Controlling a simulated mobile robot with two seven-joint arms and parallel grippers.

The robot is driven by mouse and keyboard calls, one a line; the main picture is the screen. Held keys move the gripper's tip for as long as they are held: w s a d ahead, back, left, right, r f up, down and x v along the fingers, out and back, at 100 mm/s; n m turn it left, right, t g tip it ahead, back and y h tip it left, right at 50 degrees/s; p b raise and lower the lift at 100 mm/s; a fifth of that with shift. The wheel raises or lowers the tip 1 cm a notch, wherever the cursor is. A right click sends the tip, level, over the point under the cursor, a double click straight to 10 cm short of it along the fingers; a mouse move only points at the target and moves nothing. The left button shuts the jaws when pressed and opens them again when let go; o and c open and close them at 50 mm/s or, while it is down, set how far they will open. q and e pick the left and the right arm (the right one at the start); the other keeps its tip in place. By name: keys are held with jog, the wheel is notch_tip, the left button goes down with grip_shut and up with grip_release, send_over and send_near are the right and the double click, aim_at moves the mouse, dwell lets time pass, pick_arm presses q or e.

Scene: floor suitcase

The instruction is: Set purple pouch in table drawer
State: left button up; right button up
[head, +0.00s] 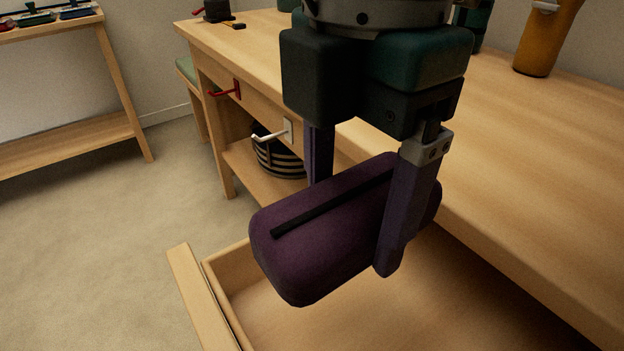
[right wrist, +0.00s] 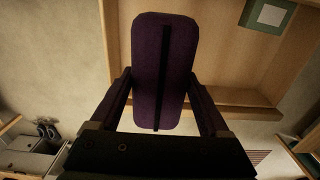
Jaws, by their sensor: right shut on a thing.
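The purple pouch (head: 325,232) has a rounded box shape with a black zip strip along it. My right gripper (head: 350,210) is shut on the pouch, one finger on each side. It holds the pouch, tilted, above the open table drawer (head: 222,268). The right wrist view also shows the pouch (right wrist: 160,70) between the fingers. The pouch hides part of the drawer. My left gripper is not in view.
Two hooks, red (head: 224,91) and white (head: 272,134), stick out from the table front. A striped basket (head: 278,158) stands on the lower shelf. An orange container (head: 546,40) stands on the tabletop. A wooden shelf (head: 70,142) stands at the left, with free floor between.

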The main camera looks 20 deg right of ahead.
jog(key=b, duration=0.3)
send_over(337, 320)
notch_tip(337, 320, down, 8)
jog(key=shift+f, duration=0.1)
notch_tip(337, 320, down, 6)
jog(key=shift+r+b, duration=0.15)
jog(key=shift+b, duration=0.9)
jog(key=shift+r, duration=0.1)
jog(key=o, duration=1.3)
